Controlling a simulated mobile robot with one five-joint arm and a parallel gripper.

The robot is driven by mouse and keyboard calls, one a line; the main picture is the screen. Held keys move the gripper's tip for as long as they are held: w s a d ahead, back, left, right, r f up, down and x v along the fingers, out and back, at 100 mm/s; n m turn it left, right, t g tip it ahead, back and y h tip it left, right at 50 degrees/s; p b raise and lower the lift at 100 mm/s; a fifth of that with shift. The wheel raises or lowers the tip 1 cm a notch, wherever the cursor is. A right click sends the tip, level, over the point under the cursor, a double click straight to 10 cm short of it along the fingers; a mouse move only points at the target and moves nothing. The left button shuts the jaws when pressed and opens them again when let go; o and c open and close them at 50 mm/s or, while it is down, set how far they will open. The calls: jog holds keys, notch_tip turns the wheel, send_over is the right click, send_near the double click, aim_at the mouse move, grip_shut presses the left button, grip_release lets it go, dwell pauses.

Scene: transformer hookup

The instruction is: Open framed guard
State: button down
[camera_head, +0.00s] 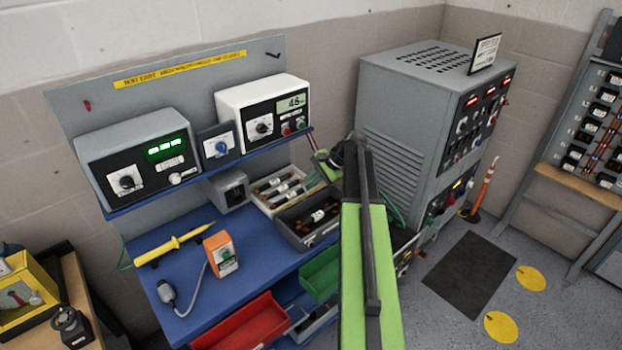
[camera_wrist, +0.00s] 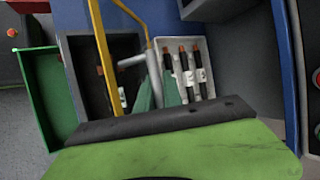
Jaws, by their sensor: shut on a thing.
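The framed guard (camera_wrist: 103,55) shows in the wrist view as thin yellow bars rising over a dark tray, with a light grey bar beside them. My gripper (camera_wrist: 158,88) has its two teal fingers close together at the near end of the yellow frame, shut on it. The exact contact is partly hidden behind my wrist. In the head view my arm reaches up to the right end of the workbench, with my gripper (camera_head: 343,160) near the bins there. The guard is hard to make out in that view.
A dark bin (camera_head: 305,222) and a light bin (camera_head: 268,196) of parts sit on the blue bench (camera_head: 190,262). A large grey cabinet (camera_head: 405,120) stands close right of my arm. Green (camera_head: 322,275) and red (camera_head: 252,325) bins hang at the front.

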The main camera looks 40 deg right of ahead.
jog(key=w+g+p, duration=0.1)
jog(key=w+r+g+p, duration=0.1)
jog(key=w, duration=0.1)
jog(key=shift+w+r+m+g, duration=0.1)
jog(key=shift+w+m+g, duration=0.05)
jog(key=shift+m+g, duration=0.15)
jog(key=shift+w+a+f+m+g+h+p, duration=0.1)
jog(key=shift+w+g, duration=0.45)
jog(key=shift+w, duration=0.1)
jog(key=shift+w+a+f+m+g+h+p, duration=0.1)
jog(key=shift+w+g+p, duration=0.05)
jog(key=shift+w+g, duration=0.45)
jog(key=shift+w+a+f+m+g+h+p, duration=0.1)
jog(key=shift+w+g, duration=0.35)
jog(key=shift+w, duration=0.3)
jog(key=c, duration=1.8)
grip_release()
jog(key=shift+w+a+f, duration=0.1)
jog(key=shift+o, duration=0.2)
